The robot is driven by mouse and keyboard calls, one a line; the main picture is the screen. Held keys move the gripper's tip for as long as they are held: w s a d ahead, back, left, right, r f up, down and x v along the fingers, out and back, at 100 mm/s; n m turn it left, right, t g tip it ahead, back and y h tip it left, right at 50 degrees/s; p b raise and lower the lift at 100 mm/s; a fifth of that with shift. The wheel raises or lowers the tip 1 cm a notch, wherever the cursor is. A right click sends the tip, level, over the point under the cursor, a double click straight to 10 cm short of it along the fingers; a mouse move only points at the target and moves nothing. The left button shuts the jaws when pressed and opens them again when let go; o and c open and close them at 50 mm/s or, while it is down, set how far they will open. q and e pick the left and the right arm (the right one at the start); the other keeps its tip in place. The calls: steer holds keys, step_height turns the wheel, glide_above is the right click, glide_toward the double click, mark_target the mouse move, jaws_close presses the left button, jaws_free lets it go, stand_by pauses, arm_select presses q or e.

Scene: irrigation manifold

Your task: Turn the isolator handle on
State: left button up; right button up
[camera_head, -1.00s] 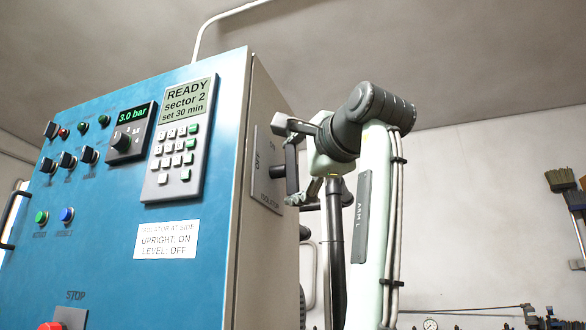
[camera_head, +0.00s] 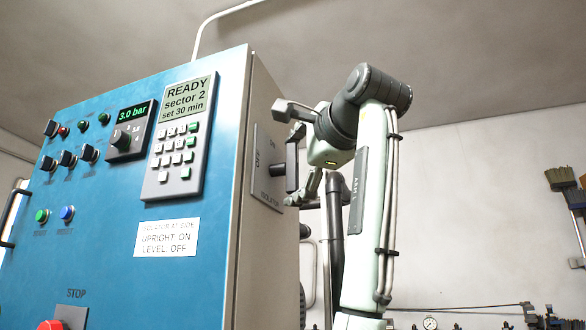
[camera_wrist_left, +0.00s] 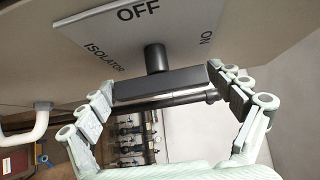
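The isolator handle (camera_head: 292,166) is a dark bar on a short round stem, on the grey isolator plate (camera_head: 262,180) at the cabinet's side. The bar stands upright in the head view. In the left wrist view the handle (camera_wrist_left: 165,84) runs across the picture, with OFF above it and ON to the right on the plate (camera_wrist_left: 185,25). My left gripper (camera_head: 286,154) is spread open, one finger near the bar's upper end and one near its lower end. The left gripper's fingers (camera_wrist_left: 160,80) flank the bar's ends; I cannot tell whether they touch. My right gripper is out of view.
The blue cabinet (camera_head: 105,190) fills the left side, with knobs, buttons, a keypad and a label (camera_head: 166,238) reading upright on, level off. Dark pipework stands behind my left arm.

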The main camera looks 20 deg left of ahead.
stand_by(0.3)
arm_select(q)
steer(key=v, duration=1.2)
steer(key=x, duration=1.2)
